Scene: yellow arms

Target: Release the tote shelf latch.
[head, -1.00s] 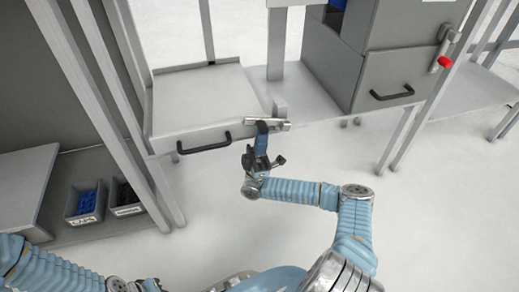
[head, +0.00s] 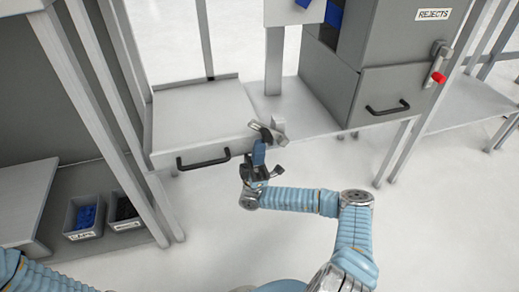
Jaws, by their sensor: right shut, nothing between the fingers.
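The tote shelf (head: 200,108) is a flat grey pull-out tray with a black handle (head: 203,163) on its front. Its latch (head: 280,139) is a small metal bar at the front right corner, tilted down to the right. My right gripper (head: 266,133) is shut with nothing between its fingers. Its tip is at the latch and overlaps the bar in the picture; I cannot tell whether they touch. My left gripper is out of view; only a piece of my left arm shows at the lower left.
A grey cabinet marked REJECTS (head: 405,45) stands at the right, with a black-handled drawer (head: 385,95) and a red-tipped lever (head: 438,76). Grey posts (head: 125,110) rise left of the shelf. Labelled bins (head: 84,216) sit at the lower left. The floor in front is clear.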

